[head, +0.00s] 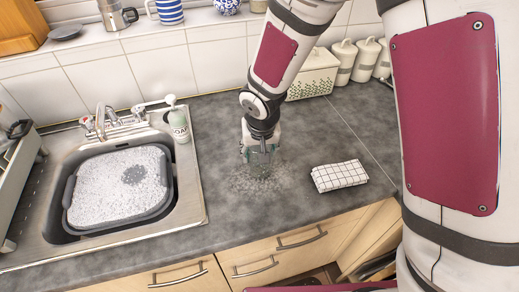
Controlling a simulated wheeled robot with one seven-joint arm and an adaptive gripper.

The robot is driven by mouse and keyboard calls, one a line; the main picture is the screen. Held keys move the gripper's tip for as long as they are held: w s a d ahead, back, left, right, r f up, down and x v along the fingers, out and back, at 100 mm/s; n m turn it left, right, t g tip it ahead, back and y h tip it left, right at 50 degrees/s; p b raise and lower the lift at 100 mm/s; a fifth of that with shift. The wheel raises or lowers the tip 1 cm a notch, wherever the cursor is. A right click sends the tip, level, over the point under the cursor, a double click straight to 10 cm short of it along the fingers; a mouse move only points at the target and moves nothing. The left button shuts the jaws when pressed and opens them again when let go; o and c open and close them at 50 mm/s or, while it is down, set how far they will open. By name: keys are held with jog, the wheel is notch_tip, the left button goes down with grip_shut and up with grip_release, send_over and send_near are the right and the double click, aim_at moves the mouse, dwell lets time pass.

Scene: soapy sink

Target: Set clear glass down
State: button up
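The clear glass (261,168) shows faintly below my gripper (260,152), over the grey worktop (225,130) to the right of the sink. My gripper points down with its fingers around the upper part of the glass. The glass is small and see-through here, so I cannot tell whether the fingers press on it or whether its base touches the worktop. A pale speckled patch, like suds or wet marks, lies on the worktop around and below the glass.
The sink (191,192) at the left holds a grey tub (69,192) full of suds. A soap bottle (179,125) stands at its back right corner. A folded checked cloth (339,176) lies right of the glass. A basket (314,75) and several white canisters (366,58) stand behind.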

jog(key=o, duration=0.3)
jog(key=shift+r, duration=0.1)
jog(key=v, duration=1.2)
jog(key=s+d+r+t, duration=0.1)
jog(key=s+d+r, duration=0.6)
jog(key=d+r, duration=0.5)
jog(key=s+d+r, duration=0.1)
jog(key=s+d, duration=0.2)
jog(key=s, duration=0.2)
jog(key=s+d+r+m+t, duration=0.1)
jog(key=s+d+r, duration=0.1)
jog(key=s, duration=0.3)
jog(key=shift+s+d+r, duration=0.2)
jog(key=shift+d+r, duration=0.15)
jog(key=shift+d, duration=0.15)
